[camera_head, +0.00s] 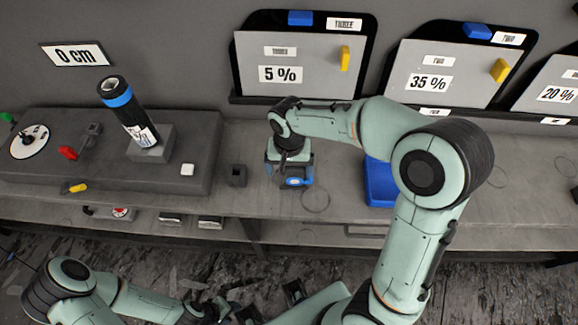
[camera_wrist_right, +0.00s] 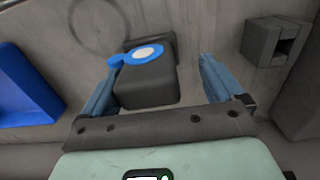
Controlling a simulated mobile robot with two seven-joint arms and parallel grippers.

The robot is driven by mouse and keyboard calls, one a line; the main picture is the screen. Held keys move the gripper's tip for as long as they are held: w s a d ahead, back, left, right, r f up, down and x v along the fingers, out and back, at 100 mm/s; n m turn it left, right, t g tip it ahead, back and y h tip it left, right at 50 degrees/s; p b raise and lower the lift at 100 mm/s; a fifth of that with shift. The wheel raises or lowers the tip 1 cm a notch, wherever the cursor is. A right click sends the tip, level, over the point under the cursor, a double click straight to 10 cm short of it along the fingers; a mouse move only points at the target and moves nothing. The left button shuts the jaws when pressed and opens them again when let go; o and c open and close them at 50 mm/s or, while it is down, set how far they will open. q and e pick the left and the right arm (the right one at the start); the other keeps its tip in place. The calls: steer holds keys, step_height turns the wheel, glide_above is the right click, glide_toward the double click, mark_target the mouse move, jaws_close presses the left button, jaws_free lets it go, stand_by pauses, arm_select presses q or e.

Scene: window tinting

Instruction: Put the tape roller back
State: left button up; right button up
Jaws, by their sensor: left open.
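The tape roller (camera_head: 297,182), blue with a pale round face, is at the workbench beneath my right gripper (camera_head: 289,176). In the right wrist view the blue and white tape roller (camera_wrist_right: 143,54) sits at a dark block (camera_wrist_right: 148,85). My right gripper (camera_wrist_right: 160,85) is open, with its blue fingers on either side of the block. The left finger is close to it and a gap shows at the right finger. My left gripper (camera_head: 245,312) is open and low at the bottom edge, away from the bench, partly cut off.
A small dark slotted box (camera_head: 237,175) stands left of my right gripper. A blue tray (camera_head: 381,184) lies to the right, partly behind my arm. A dark cylinder with a blue band (camera_head: 124,108) stands on a raised block. Film panels (camera_head: 290,70) line the wall.

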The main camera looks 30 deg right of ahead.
arm_select(q)
steer(key=shift+w+r+p, duration=0.35)
steer(key=shift+r+p, duration=0.1)
steer(key=shift+r, duration=0.1)
steer(key=shift+w+r+p, duration=0.3)
steer(key=shift+r+p, duration=0.1)
steer(key=shift+r, duration=0.15)
arm_select(e)
step_height(320, 180, up, 12)
steer(key=shift+r, duration=0.2)
